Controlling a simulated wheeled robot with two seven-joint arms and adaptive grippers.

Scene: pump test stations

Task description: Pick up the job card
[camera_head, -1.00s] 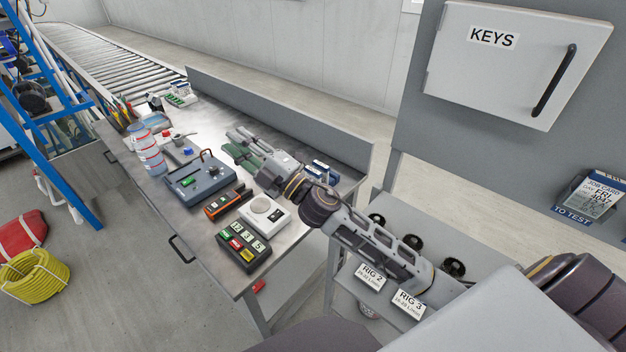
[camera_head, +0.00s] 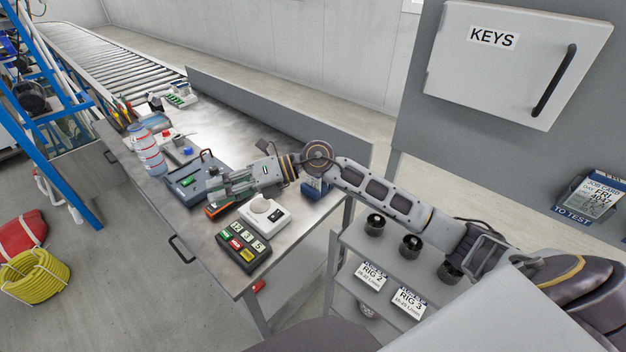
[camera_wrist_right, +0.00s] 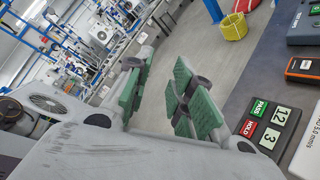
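The job card (camera_head: 597,197) is a white printed card with a blue header. My right gripper (camera_head: 225,186) is over the workbench, far left of the card, near the grey-blue instrument case. In the right wrist view its green-padded fingers (camera_wrist_right: 162,90) are apart with nothing between them. The card does not show in the wrist view. My left gripper is not in view.
The workbench holds a grey-blue case (camera_head: 185,190), a white device (camera_head: 264,215), a numbered button box (camera_head: 243,246) and a bottle (camera_head: 148,150). The KEYS cabinet (camera_head: 515,60) is above left of the card. A shelf cart (camera_head: 375,262) with dark cups stands under my right arm.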

